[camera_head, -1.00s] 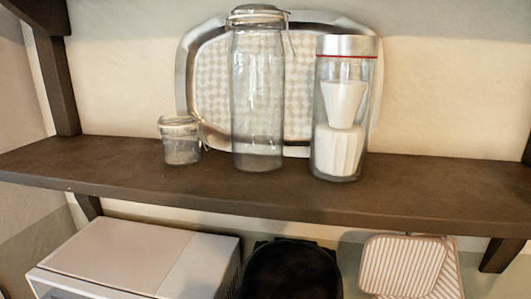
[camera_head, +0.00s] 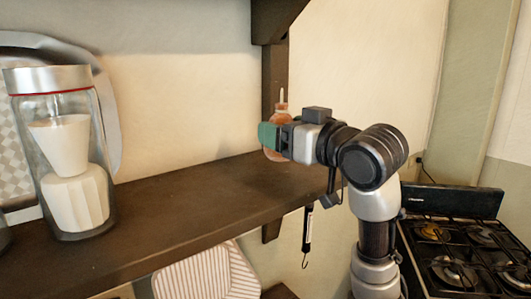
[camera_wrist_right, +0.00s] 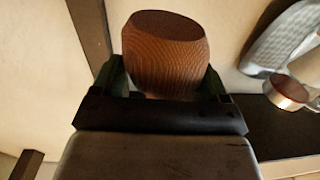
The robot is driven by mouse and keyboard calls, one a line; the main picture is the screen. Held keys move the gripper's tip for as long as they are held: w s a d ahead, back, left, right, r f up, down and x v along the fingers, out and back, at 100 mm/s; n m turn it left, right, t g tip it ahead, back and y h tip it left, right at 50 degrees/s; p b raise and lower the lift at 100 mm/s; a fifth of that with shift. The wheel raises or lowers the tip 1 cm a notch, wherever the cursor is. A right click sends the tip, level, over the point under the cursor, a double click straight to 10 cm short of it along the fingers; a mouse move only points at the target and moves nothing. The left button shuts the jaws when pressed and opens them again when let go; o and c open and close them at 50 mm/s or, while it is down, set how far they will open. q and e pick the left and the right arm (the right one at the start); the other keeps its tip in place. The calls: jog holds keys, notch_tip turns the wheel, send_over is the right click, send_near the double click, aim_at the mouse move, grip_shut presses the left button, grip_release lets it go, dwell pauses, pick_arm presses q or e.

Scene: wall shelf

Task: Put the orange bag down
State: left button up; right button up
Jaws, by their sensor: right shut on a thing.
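My right gripper (camera_head: 270,136), with green fingers, is shut on an orange-brown, bottle-shaped thing (camera_head: 281,111) with a narrow neck, at the right end of the shelf. It looks rigid, not like a bag; no other orange bag shows. In the right wrist view the ridged, rounded orange-brown body (camera_wrist_right: 165,55) sits between the two fingers (camera_wrist_right: 165,88), its flat end facing up in the picture. In the head view the fingers hide part of it, and I cannot tell whether its base touches the shelf. My left gripper is not in view.
The dark wooden shelf (camera_head: 170,210) has free room between the tall glass jar (camera_head: 72,150) and my right gripper. A dark upright bracket (camera_head: 275,75) stands behind the held thing. A gas stove (camera_head: 465,255) is lower right; a striped cloth item (camera_head: 205,275) hangs below the shelf.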

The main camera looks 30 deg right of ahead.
aim_at(269, 153)
jog(key=shift+w+a+f, duration=0.75)
jog(key=shift+w+a, duration=0.05)
jog(key=shift+w, duration=0.2)
jog(key=shift+w+a+f, duration=0.1)
jog(key=shift+w+f, duration=0.05)
jog(key=shift+w, duration=0.05)
notch_tip(269, 153, down, 3)
jog(key=shift+p, duration=0.6)
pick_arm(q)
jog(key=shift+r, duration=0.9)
pick_arm(e)
jog(key=shift+f, duration=0.55)
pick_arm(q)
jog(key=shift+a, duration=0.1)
pick_arm(e)
jog(key=o, duration=1.8)
jog(key=shift+f, duration=0.15)
